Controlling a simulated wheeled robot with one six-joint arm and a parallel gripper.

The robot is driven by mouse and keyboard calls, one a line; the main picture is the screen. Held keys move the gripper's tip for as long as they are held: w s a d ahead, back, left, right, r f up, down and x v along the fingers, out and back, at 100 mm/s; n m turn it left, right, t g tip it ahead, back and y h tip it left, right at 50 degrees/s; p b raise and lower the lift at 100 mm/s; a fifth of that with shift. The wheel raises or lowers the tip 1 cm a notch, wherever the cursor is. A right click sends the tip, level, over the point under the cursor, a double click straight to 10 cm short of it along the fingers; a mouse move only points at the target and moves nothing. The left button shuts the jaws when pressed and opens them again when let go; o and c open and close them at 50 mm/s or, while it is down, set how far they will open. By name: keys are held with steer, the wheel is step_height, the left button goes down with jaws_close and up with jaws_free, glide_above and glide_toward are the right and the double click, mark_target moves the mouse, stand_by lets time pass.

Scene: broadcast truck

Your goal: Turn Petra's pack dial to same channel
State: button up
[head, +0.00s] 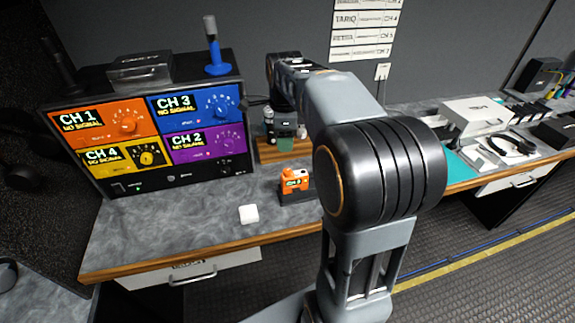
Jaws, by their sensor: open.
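An orange pack (294,180) stands in a small black cradle (297,196) on the grey counter, near its front edge. It has a small lit display and a top part whose dial setting is too small to read. A receiver unit (128,192) at left has four coloured panels: orange CH 1, blue CH 3, yellow CH 4 and purple CH 2, each showing NO SIGNAL.
A white block (249,214) lies on the counter left of the pack. Name strips (362,36) with channels hang on the back wall, partly legible. At right are a white case (478,115) and a headset (512,144). My arm covers the counter's middle.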

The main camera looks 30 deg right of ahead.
mark_target(287, 171)
steer(key=f, duration=0.4)
steer(key=d+f+m, duration=0.1)
steer(key=f, duration=0.4)
steer(key=w+f+m, duration=0.1)
steer(key=f, duration=0.3)
steer(key=shift+w+d+f, duration=0.1)
steer(key=shift+d+f, duration=0.05)
steer(key=shift+f, duration=0.05)
steer(key=c, duration=0.9)
